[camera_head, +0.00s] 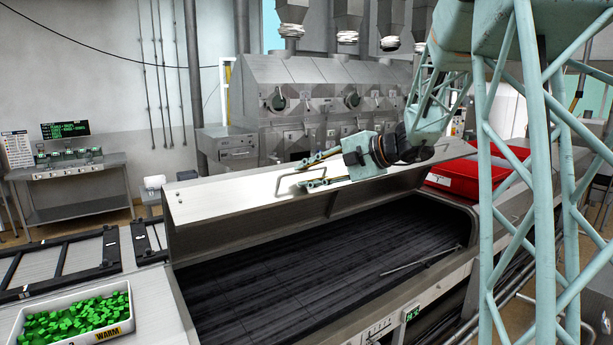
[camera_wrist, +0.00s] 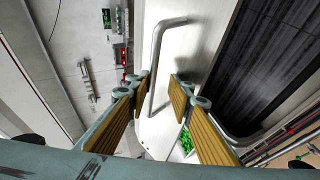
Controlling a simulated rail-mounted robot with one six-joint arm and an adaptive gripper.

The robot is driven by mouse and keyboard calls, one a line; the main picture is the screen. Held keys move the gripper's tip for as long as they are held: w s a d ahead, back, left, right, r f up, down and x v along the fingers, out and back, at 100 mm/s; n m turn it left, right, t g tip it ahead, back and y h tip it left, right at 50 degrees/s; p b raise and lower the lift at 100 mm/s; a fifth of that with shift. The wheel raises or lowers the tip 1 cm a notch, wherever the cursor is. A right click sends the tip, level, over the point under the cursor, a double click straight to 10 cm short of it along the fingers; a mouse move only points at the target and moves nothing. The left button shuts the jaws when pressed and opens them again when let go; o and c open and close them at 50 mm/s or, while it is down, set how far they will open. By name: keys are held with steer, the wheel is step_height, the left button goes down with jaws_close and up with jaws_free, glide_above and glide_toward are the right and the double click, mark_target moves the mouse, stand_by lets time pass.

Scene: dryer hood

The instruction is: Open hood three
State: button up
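A long metal hood lid (camera_head: 230,200) stands raised over a dark slatted bed (camera_head: 290,270). A bent bar handle (camera_head: 283,179) is fixed on its upper face. My gripper (camera_head: 305,172) is at this handle, above the lid, with its two fingers apart. In the wrist view, my gripper (camera_wrist: 157,84) shows two ribbed yellow pads spread wide. The handle (camera_wrist: 156,65) runs into the gap between them, and neither pad visibly grips it. The lid (camera_wrist: 205,45) is pale and its edge borders the dark bed. I cannot read a hood number.
A white bin of green pieces (camera_head: 75,318) marked WARM stands at front left. A red tray (camera_head: 475,172) lies behind the right end. A thin rod (camera_head: 420,260) crosses the bed's right side. A grey machine (camera_head: 300,100) fills the back.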

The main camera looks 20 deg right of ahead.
steer(key=shift+s+d, duration=0.1)
steer(key=v, duration=1.1)
steer(key=shift+s+d+r, duration=0.2)
steer(key=shift+s, duration=0.1)
stand_by(0.6)
steer(key=s+a+f+n+g+h+b, duration=0.4)
steer(key=s+a+f+n+b, duration=0.5)
steer(key=s+a+f+n, duration=0.7)
steer(key=s+a+f+n+g+h+b, duration=0.1)
steer(key=s+f+n+b, duration=0.3)
steer(key=s+n, duration=0.6)
steer(key=s+a+f+n+h+b, duration=0.1)
steer(key=s+f+n+b, duration=0.4)
steer(key=s+n, duration=0.6)
steer(key=s+a+f+n+g+h+b, duration=0.1)
steer(key=s+a+f+n+b, duration=0.2)
steer(key=s+f+n, duration=0.3)
steer(key=s+n+b, duration=0.1)
steer(key=s+n, duration=0.4)
steer(key=n, duration=0.1)
steer(key=shift+a+f+g+h, duration=0.3)
steer(key=shift+h, duration=0.1)
